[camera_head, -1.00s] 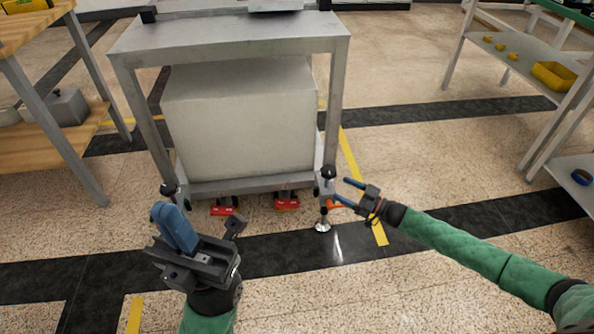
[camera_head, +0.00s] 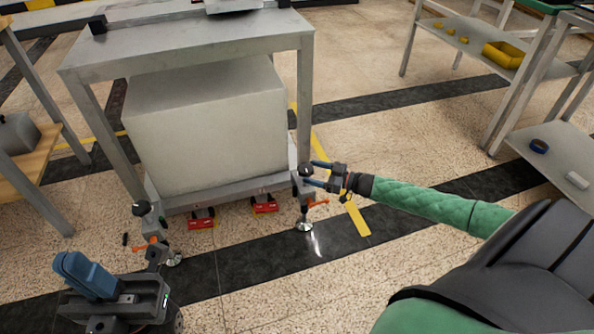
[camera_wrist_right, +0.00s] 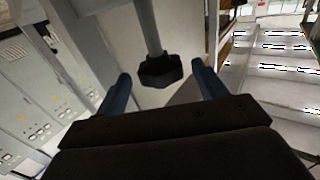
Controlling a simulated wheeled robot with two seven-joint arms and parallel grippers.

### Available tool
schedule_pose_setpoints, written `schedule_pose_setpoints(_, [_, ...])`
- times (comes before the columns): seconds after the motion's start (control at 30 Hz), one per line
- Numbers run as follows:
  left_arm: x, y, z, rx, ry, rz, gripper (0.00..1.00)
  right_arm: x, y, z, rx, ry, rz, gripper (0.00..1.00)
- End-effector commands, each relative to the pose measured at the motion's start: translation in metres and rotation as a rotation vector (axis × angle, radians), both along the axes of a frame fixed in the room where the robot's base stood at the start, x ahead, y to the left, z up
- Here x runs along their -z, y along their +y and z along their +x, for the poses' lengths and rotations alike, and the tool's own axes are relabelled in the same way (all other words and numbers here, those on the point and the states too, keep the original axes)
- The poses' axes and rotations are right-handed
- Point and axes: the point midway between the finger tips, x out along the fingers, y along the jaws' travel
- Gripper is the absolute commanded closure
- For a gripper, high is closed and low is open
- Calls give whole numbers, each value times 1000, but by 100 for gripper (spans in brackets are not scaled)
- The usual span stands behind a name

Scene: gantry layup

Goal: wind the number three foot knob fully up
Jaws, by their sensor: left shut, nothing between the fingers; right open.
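A black foot knob (camera_head: 305,170) tops the levelling foot at the cart's front right corner. In the right wrist view the knob (camera_wrist_right: 160,70) is dark and lobed on a grey stem, centred just beyond the gap between two blue fingers. My right gripper (camera_head: 315,173) is open, its fingertips close to the knob's right side; contact cannot be told. Another black knob (camera_head: 139,208) tops the front left foot. I cannot read which is number three. My left gripper (camera_head: 74,264) is shut and empty, low at the left, nearer to me than the left foot.
The grey metal cart (camera_head: 190,55) holds a large pale block (camera_head: 205,135). Red casters (camera_head: 202,218) and orange levers (camera_head: 318,202) are near the floor. A shelf (camera_head: 560,165) stands right and a wooden bench (camera_head: 35,170) left. The floor before the cart is open.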

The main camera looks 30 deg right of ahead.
Motion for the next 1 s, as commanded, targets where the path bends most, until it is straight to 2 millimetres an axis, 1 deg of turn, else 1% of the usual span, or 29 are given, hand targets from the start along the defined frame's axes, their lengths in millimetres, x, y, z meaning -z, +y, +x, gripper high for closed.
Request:
schedule_pose_setpoints(0.03, [5, -1, 0, -1, 5, 1, 100, 1, 5, 7, -1, -4, 0, 29])
schedule_pose_setpoints(0.1, [9, -1, 0, -3, 10, 5, 100, 2, 12, 14, -2, -2, 1, 29])
schedule_pose_setpoints(0.3, [16, -3, 0, -8, 16, 16, 100, 1, 26, 31, -2, -2, 1, 29])
schedule_pose_setpoints(0.5, [18, -4, 1, -11, 14, 25, 100, 0, 33, 40, -1, -1, 0, 29])
schedule_pose_setpoints(0.8, [17, -4, 1, -11, 12, 27, 100, 0, 34, 40, -1, 0, 0, 29])
schedule_pose_setpoints(0.87, [17, -4, 1, -11, 12, 27, 100, 0, 34, 40, -1, 0, 0, 41])
schedule_pose_setpoints(1.0, [17, -4, 1, -11, 12, 27, 100, 0, 34, 40, -1, 0, 0, 69])
